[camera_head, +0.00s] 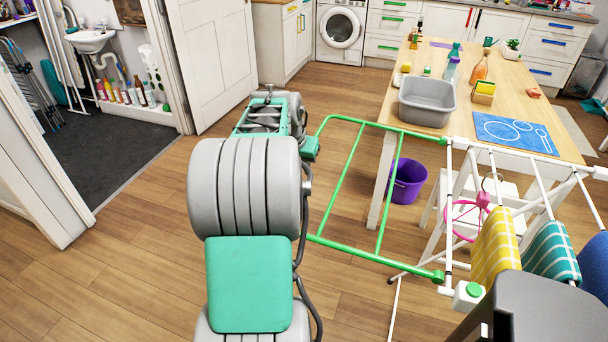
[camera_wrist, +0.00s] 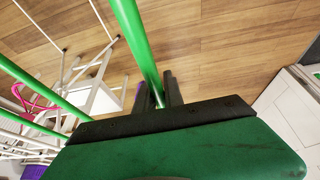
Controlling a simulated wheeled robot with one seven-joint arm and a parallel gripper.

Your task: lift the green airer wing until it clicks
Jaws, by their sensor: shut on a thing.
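The green airer wing (camera_head: 352,178) is a tubular frame joined at its right side to the white airer (camera_head: 449,190). It reaches out left toward my arm, raised well off the floor; I cannot tell its exact angle or whether its joint is locked. In the wrist view a green bar of the wing (camera_wrist: 136,40) runs down between the dark fingers of my gripper (camera_wrist: 158,92), which are shut on it. In the head view my arm hides the fingers, by the wing's outer left bar.
A wooden table (camera_head: 450,95) with a grey basin (camera_head: 427,101) stands behind the wing. A purple bucket (camera_head: 408,182) is on the floor beneath. Yellow (camera_head: 495,247) and teal (camera_head: 551,252) cloths hang on the airer. An open white door (camera_head: 210,60) is at the left; floor nearby is clear.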

